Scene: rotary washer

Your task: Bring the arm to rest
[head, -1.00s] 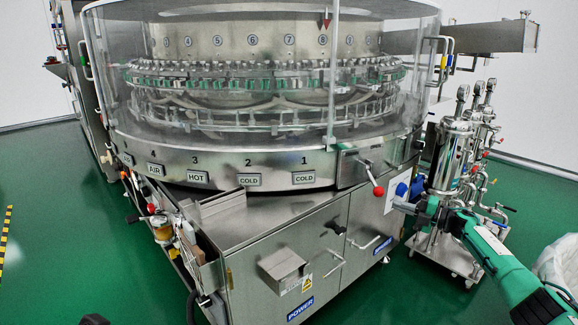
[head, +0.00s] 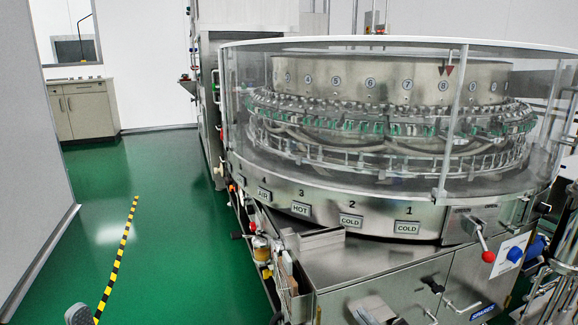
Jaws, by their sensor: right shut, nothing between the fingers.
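The rotary washer (head: 335,205) fills the right half of the view, with its clear round guard and labelled stations. A lever with a red ball (head: 488,256) and a blue knob (head: 515,254) show on its front right. I cannot make out my right arm or right gripper anywhere in this view. My left gripper is not in view either. A small grey rounded part is cut off by the bottom edge at the left; I cannot tell what it is.
Green floor (head: 125,200) lies open at the left, with a yellow and black striped line (head: 118,262). A white wall (head: 30,170) bounds it on the left. A cabinet (head: 82,108) stands at the back. Metal piping (head: 545,290) shows at the lower right edge.

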